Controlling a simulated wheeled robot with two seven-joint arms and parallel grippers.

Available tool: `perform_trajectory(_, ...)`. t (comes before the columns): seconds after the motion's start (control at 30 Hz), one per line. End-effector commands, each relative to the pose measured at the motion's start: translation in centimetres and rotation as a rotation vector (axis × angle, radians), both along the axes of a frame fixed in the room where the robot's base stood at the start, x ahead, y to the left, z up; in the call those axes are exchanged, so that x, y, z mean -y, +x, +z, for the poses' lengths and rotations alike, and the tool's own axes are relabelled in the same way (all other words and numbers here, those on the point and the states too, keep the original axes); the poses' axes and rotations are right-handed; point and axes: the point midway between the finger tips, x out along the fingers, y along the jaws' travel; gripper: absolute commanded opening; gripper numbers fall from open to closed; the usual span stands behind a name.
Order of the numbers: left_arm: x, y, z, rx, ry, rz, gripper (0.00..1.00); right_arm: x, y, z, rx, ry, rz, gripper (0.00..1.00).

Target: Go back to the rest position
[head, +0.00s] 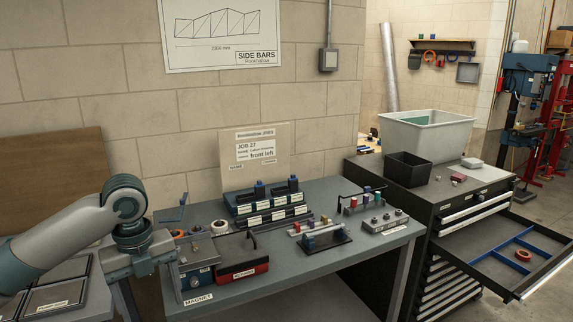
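My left arm comes in from the left, and its grey gripper (150,258) is over the left end of the grey workbench (330,272). The gripper is beside the box with a dial and the MAGNET label (198,298). I cannot make out its fingertips or whether they hold anything. My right gripper is not in view.
A red-and-black box (242,270), labelled block rack (268,212), small fixture (322,239) and switch box (382,223) stand on the bench. A black drawer cabinet (425,190) with an open drawer (490,262) is at right. It carries a grey bin (428,132) and black bin (408,170).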

Motion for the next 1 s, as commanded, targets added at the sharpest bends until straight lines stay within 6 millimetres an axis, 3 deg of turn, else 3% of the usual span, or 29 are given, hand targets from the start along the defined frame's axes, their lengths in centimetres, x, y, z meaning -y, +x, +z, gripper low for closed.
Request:
perform_trajectory(0.37, 1.8, 2.7, -3.4, 0.022, -0.085, 0.148, 0.74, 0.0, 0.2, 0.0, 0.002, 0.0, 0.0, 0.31)
perform_trajectory(0.63, 3.8, 6.3, -8.6, 0.046, -0.193, 0.364, 0.74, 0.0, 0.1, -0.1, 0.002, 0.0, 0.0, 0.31)
perform_trajectory(0.77, 4.7, 8.6, -13.0, 0.055, -0.263, 0.534, 0.74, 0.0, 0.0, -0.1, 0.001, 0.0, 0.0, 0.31)
perform_trajectory(1.0, 5.0, 11.6, -25.6, 0.068, -0.384, 0.959, 0.74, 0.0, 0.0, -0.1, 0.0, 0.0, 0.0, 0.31)
